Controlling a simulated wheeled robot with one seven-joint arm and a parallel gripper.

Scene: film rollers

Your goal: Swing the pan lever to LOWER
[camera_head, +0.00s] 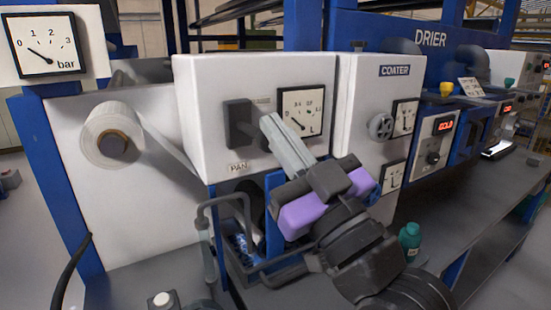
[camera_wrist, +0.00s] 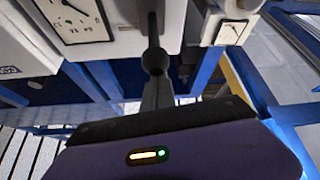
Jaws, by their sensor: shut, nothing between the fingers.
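The pan lever is a dark handle on a black mounting plate (camera_head: 237,122) on the white box, above the PAN label (camera_head: 239,167). In the head view its handle points outward to the right, toward my fingertips. The wrist view shows it as a dark rod with a ball knob (camera_wrist: 155,62). My gripper (camera_head: 268,121) is shut and empty, with its fingertips at the knob end. In the wrist view the fingertips (camera_wrist: 157,84) lie directly behind the knob; I cannot tell whether they touch. A small label above the lever is too blurred to read.
A dial gauge (camera_head: 301,114) sits close right of the lever. The COATER panel (camera_head: 382,130) with a handwheel (camera_head: 381,126) is farther right. A white film roll (camera_head: 112,136) is at left. A bent grey pipe (camera_head: 226,199) and a teal bottle (camera_head: 410,240) stand lower down.

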